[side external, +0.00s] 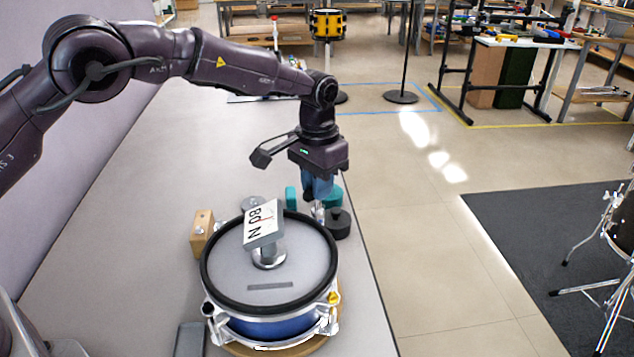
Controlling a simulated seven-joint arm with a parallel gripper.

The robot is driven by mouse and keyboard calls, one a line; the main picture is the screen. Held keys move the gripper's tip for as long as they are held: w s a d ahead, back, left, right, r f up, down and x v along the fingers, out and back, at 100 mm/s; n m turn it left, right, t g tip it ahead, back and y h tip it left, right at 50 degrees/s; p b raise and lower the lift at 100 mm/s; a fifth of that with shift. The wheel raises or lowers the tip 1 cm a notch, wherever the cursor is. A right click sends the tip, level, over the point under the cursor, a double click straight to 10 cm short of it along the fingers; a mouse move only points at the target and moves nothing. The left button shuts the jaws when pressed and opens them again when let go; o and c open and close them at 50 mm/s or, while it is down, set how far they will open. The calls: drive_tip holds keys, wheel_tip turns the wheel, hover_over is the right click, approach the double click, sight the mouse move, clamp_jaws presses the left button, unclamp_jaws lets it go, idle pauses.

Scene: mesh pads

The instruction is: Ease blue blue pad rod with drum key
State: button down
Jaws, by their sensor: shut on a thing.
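The blue mesh pad (265,328) is a round drum with a blue shell, a black hoop and a grey head. Silver tension rod fittings sit around its hoop, one at the front left (208,310) and one with a yellow piece at the front right (334,298). My gripper (318,197) points down at the pad's far right edge, with its fingers shut. Small silver metal (318,211) shows just under the fingertips; it looks like the drum key at a rod, but the fingers hide most of it. I cannot tell whether key and rod touch.
A tilted white card (262,222) marked "80 N" stands on a round base on the pad. A wooden block (202,232) is left of it. Teal (291,198) and dark round (338,224) pieces stand near the gripper. The grey table (130,240) is clear at left.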

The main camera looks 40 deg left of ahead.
drive_tip(key=n, duration=0.8)
drive_tip(key=shift+w, duration=0.1)
drive_tip(key=n, duration=0.9)
drive_tip(key=shift+m, duration=0.9)
drive_tip(key=shift+r, duration=1.55)
